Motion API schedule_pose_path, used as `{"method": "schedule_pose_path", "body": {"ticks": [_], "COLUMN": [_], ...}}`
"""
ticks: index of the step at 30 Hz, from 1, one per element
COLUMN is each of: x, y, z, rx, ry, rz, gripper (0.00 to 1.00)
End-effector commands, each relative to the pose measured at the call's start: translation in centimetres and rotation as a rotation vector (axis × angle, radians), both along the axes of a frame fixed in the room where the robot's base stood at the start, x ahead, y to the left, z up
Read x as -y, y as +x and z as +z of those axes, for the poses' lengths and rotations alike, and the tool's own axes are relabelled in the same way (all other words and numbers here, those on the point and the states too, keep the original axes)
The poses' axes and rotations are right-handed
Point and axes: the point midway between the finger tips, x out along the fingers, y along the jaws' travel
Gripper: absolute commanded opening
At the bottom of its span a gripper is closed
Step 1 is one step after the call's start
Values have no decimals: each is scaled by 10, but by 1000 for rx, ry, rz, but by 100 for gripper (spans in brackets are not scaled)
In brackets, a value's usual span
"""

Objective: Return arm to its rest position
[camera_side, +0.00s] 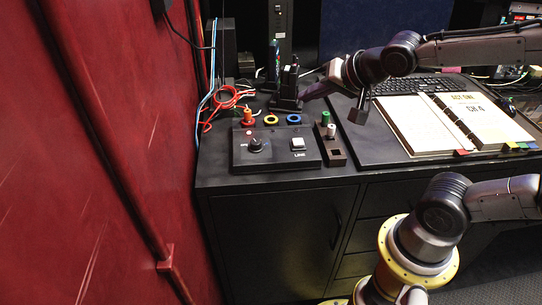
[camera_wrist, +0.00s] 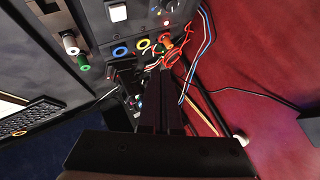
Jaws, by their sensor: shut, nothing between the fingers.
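My gripper (camera_side: 304,97) reaches in from the right over the back of the desk, its fingers slanting down to the left beside a black upright device (camera_side: 288,88). In the wrist view my gripper (camera_wrist: 160,72) has its dark fingers together and empty, pointing towards the loose wires. The control box (camera_side: 240,160) stands at the desk's front left. It carries a dial (camera_side: 256,145), a white button (camera_side: 298,143) marked LINE and a small lit red light. Behind it are an orange-red plug (camera_side: 247,116), a yellow ring (camera_side: 271,119) and a blue ring (camera_side: 294,118).
A block (camera_side: 334,156) with green and white pegs stands right of the box. An open binder (camera_side: 430,125) and keyboard (camera_side: 420,84) lie further right. Loose red and blue wires (camera_side: 222,100) lie at back left. A red wall (camera_side: 110,150) closes the left side.

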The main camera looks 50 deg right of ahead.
Motion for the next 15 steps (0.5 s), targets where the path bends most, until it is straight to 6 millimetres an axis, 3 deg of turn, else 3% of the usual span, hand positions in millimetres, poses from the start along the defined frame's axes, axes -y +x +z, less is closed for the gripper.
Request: {"method": "schedule_pose_path", "body": {"ticks": [3,7,12,15], "x": [-7,-14,-24,-27], "y": [-31,-70,-124,-147], "z": [17,21,8,-5], "rx": [-38,-114,-252,-326], "ry": [-74,-179,-328,-388], "rz": [82,214,453,579], "gripper": [0,0,0,0]}}
